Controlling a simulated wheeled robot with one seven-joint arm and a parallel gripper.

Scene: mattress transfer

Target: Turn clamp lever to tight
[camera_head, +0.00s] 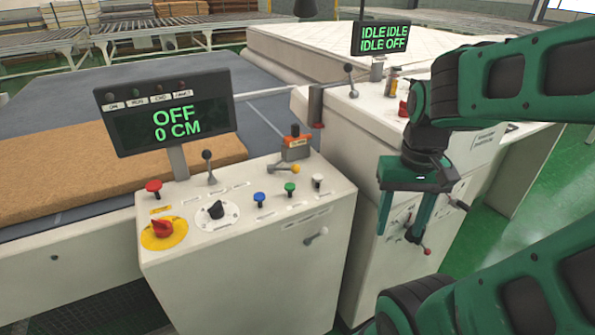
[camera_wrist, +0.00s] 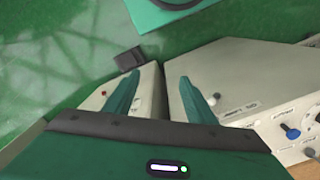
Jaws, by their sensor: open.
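My gripper (camera_head: 398,234) hangs in front of the right-hand machine's white cabinet, fingers pointing down and apart with nothing between them. In the wrist view the two fingers (camera_wrist: 160,82) are also apart and empty. No lever carries a readable clamp label, so I cannot tell which is the clamp lever. A red-knobbed lever (camera_head: 426,251) is on the cabinet front, just beyond the right fingertip and partly hidden by it. A grey-knobbed lever (camera_head: 317,236) is on the left console's front, and an orange-knobbed lever (camera_head: 295,168) on its top.
The left console (camera_head: 250,290) carries a red stop button (camera_head: 162,228), a dial (camera_head: 216,209), several small knobs and a screen (camera_head: 172,115) reading OFF, 0 CM. Another screen (camera_head: 385,38) reads IDLE and OFF. Green floor (camera_head: 520,220) is open at right.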

